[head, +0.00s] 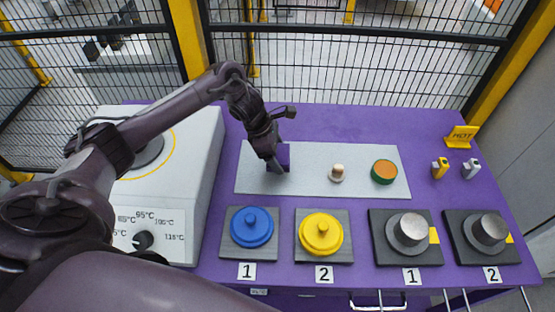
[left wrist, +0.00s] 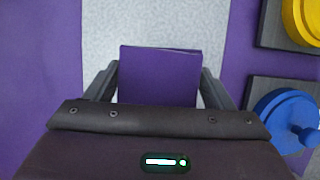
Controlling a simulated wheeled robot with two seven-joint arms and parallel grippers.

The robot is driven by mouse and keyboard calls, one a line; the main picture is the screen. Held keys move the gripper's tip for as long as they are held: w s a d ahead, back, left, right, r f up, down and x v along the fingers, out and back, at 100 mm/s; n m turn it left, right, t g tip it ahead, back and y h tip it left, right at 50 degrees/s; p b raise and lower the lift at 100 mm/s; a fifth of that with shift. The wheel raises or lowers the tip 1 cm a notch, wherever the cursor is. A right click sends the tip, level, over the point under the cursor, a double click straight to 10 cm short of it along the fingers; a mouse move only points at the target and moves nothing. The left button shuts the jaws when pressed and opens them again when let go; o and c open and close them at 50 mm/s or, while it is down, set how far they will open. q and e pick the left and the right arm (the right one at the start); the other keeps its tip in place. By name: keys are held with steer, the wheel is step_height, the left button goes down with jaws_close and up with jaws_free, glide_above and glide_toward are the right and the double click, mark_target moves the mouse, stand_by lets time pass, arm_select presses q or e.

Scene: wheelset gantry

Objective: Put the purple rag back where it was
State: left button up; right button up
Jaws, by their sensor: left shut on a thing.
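The purple rag (head: 284,155) is a small folded piece held in my left gripper (head: 277,168), over the left part of the light grey mat (head: 310,185). In the left wrist view the rag (left wrist: 160,75) sits between the two fingers of the left gripper (left wrist: 158,85), with the grey mat (left wrist: 155,22) behind it. Whether the rag touches the mat I cannot tell. My right gripper is not in view.
On the mat stand a small pale knob-like piece (head: 338,173) and a green-rimmed orange disc (head: 384,172). Blue (head: 252,227) and yellow (head: 321,234) lidded pieces and two metal cylinders line the front. A white heater box (head: 180,190) stands left.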

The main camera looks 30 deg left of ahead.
arm_select(q)
step_height(320, 180, down, 3)
steer(key=shift+f, duration=0.15)
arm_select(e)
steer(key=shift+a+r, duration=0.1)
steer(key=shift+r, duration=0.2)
arm_select(q)
steer(key=shift+f, duration=0.25)
steer(key=o, duration=1)
steer(key=shift+r, duration=0.1)
steer(key=shift+c, duration=0.2)
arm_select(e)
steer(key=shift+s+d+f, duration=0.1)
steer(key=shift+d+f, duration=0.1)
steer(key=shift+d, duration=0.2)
